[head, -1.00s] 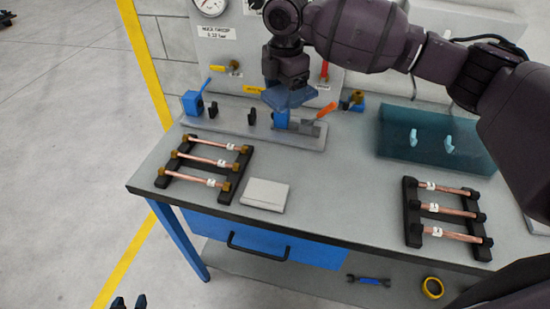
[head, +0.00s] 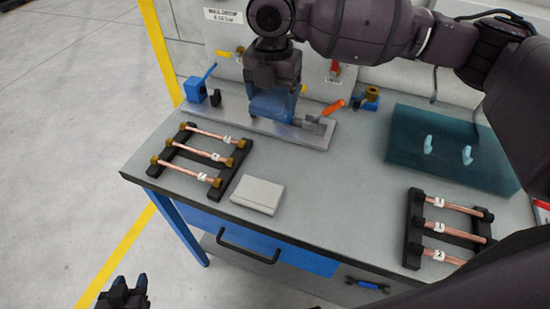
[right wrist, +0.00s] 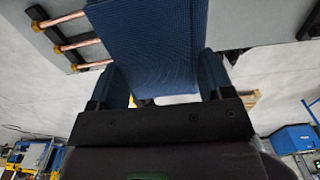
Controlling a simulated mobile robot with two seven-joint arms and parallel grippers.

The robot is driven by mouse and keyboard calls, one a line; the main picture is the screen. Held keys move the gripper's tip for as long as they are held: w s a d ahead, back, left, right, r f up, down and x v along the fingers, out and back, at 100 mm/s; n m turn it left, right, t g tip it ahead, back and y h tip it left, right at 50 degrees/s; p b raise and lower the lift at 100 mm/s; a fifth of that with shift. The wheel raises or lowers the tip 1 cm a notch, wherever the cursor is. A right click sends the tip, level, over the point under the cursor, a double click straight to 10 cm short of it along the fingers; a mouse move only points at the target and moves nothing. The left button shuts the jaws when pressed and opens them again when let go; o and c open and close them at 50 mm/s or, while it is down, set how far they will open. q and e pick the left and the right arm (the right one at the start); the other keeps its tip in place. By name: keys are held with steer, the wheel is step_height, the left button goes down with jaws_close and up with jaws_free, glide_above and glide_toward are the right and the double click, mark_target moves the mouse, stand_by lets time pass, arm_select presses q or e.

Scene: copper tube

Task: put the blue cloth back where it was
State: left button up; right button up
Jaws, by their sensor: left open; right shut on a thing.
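The blue cloth (right wrist: 150,45) hangs between the fingers of my right gripper in the right wrist view and fills the space ahead of the palm. In the head view my right gripper (head: 272,112) is shut on it above the grey rail (head: 235,122) at the back left of the bench. The cloth is hard to tell from the blue fingers there, and whether it touches the rail is unclear. My left gripper (head: 129,284) is open and empty, low at the left, off the bench.
A rack of copper tubes (head: 200,157) lies on the left of the bench, a second rack (head: 440,230) at the right. A pale flat block (head: 258,194) lies between them. A teal tray (head: 405,150) with light-blue pieces is at the back right. The middle of the bench is clear.

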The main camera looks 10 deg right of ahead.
mark_target(273, 165)
steer(key=shift+a+f, duration=0.1)
steer(key=shift+f, duration=0.3)
step_height(273, 165, down, 19)
steer(key=shift+f+b, duration=0.1)
steer(key=shift+b, duration=0.3)
steer(key=shift+f, duration=0.15)
steer(key=o, duration=0.9)
step_height(273, 165, up, 12)
steer(key=shift+r, duration=0.25)
stand_by(0.3)
